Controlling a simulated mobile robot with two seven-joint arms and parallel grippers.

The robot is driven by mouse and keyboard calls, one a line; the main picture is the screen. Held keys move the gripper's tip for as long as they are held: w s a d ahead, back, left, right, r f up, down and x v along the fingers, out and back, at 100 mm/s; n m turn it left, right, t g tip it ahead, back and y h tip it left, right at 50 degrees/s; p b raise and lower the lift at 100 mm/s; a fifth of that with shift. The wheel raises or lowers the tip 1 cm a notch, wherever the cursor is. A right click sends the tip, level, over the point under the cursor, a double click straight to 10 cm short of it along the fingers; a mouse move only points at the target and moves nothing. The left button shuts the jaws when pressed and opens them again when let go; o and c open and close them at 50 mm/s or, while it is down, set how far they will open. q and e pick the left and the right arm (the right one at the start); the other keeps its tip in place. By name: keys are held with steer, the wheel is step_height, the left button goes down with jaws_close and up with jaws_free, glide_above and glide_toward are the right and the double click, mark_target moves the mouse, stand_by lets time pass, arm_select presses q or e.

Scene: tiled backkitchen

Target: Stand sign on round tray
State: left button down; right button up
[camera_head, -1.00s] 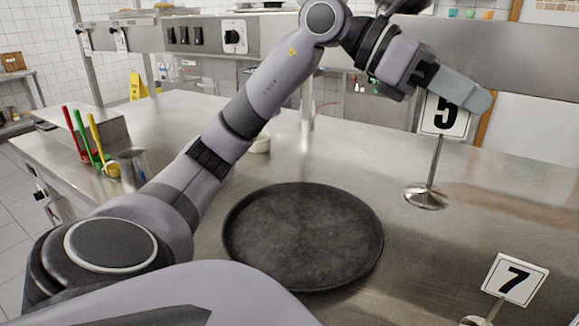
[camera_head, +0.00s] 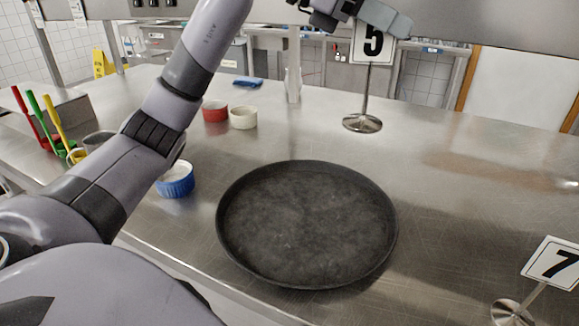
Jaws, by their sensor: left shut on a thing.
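The round tray (camera_head: 307,225), black and empty, lies on the steel table in the middle foreground. A second sign, number 7 (camera_head: 553,263), stands at the lower right on a round metal base. My right gripper is out of view.
A blue ramekin (camera_head: 176,180) is left of the tray, beside my left arm. A red ramekin (camera_head: 215,111) and a white one (camera_head: 243,118) stand behind. Colored-handled utensils (camera_head: 50,125) are at the far left.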

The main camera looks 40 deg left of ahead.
mark_target(359, 117)
arm_select(q)
steer(key=shift+a+f, duration=0.1)
steer(key=shift+f, duration=0.15)
step_height(359, 117, down, 14)
steer(key=shift+f+b, duration=0.25)
steer(key=shift+b, duration=0.55)
step_height(359, 117, down, 5)
steer(key=shift+r, duration=0.1)
steer(key=shift+f+b, duration=0.25)
steer(key=shift+b, duration=0.05)
steer(key=c, duration=1.2)
jaws_free()
